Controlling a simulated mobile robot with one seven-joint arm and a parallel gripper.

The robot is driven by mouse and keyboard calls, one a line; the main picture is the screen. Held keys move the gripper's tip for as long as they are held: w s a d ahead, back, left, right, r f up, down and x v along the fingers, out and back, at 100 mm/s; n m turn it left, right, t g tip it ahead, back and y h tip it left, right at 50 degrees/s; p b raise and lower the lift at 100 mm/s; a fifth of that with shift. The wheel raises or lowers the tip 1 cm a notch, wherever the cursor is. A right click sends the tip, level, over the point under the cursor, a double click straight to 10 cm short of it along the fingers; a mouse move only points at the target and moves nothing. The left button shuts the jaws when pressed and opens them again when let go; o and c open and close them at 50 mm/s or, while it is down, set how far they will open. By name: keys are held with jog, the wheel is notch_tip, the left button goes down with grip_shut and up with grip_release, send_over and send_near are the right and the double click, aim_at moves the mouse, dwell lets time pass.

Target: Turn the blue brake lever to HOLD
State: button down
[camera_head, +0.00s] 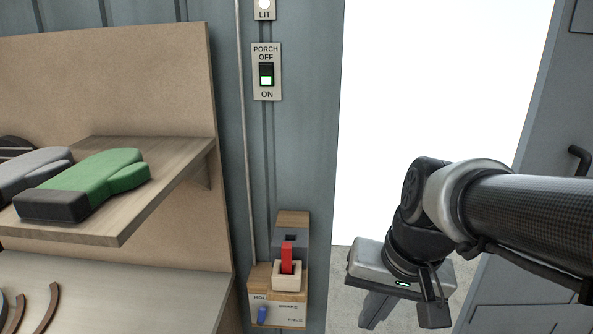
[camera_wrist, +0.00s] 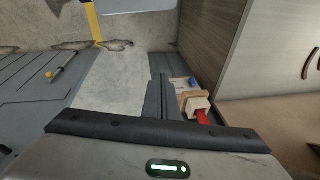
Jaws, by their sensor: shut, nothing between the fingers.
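The blue brake lever (camera_head: 262,315) is a small handle low on the white plate of a wooden block (camera_head: 291,314) on the wall. The plate reads HOLD at upper left, BRAKE in the middle and FREE at lower right. The lever is on the left part of the plate, below the HOLD lettering; its exact setting is unclear. It shows as a small blue spot in the wrist view (camera_wrist: 193,82). My gripper (camera_head: 374,317) is shut and empty, right of the block and apart from it. Its fingers (camera_wrist: 160,82) lie left of the plate in the wrist view.
A red handle (camera_head: 287,257) in a pale socket stands directly above the lever. A PORCH switch (camera_head: 267,74) is higher on the wall. A wooden shelf (camera_head: 180,160) with gloves is at left. The bright doorway (camera_head: 400,100) is open at right.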

jog(key=s+d+r+n+t+p, duration=0.1)
jog(key=r+p, duration=0.5)
jog(key=r, duration=0.3)
jog(key=s+d+r+n+t+h+p, duration=0.1)
jog(key=s+r+t+p, duration=0.1)
jog(key=r+p, duration=0.5)
notch_tip(320, 180, up, 2)
jog(key=shift+s+d, duration=0.25)
